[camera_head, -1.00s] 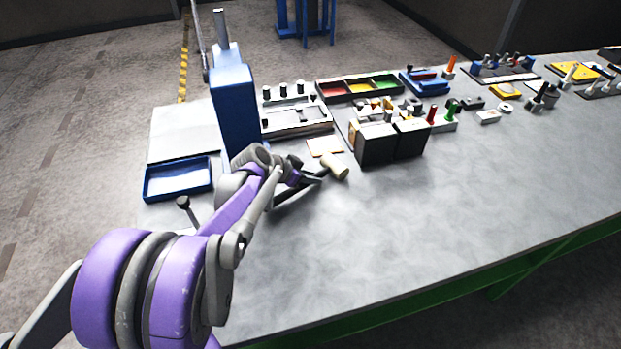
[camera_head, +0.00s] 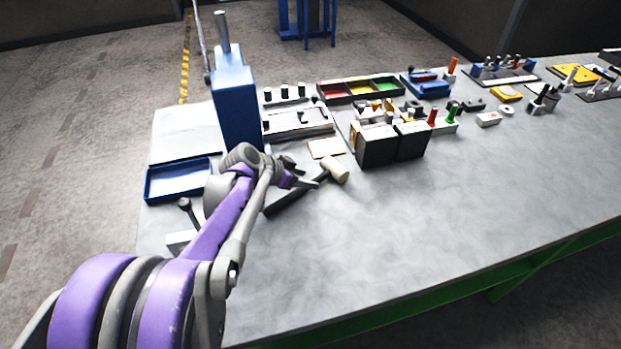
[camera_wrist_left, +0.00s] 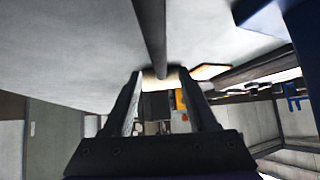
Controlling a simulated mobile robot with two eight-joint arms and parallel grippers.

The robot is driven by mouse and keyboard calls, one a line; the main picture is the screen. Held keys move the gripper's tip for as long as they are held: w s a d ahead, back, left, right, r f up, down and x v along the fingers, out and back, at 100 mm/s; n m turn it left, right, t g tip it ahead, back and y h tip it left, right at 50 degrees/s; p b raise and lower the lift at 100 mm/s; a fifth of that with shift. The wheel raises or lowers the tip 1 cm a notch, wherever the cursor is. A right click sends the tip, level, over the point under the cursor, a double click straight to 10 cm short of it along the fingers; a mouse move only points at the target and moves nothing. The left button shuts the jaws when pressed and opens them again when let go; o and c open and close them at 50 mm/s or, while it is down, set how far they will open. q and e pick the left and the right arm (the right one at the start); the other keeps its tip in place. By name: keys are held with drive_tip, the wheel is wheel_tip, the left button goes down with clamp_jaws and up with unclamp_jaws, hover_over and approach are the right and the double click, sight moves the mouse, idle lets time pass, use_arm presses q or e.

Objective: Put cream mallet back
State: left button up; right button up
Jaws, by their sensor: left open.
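The cream mallet (camera_head: 335,170) has a pale cylindrical head and a dark handle that runs down and left over the grey worktop. My left gripper (camera_head: 316,181) is open at the mallet, close to where the handle meets the head. In the left wrist view, the dark handle (camera_wrist_left: 150,30) comes down from the top to the cream head, between the tips of my open fingers (camera_wrist_left: 160,82). I cannot tell whether the fingers touch it. My right gripper is not in view.
A blue upright column (camera_head: 236,100) and a blue tray (camera_head: 178,182) stand at left. An orange-edged pad (camera_head: 326,148) lies behind the mallet, and dark blocks (camera_head: 377,147) stand to its right. The worktop's front (camera_head: 400,230) is clear.

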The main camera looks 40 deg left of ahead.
use_arm(q)
drive_tip(key=v, duration=0.8)
drive_tip(key=shift+s+r+p, duration=0.2)
drive_tip(key=shift+s+p, duration=0.1)
drive_tip(key=shift+f, duration=0.15)
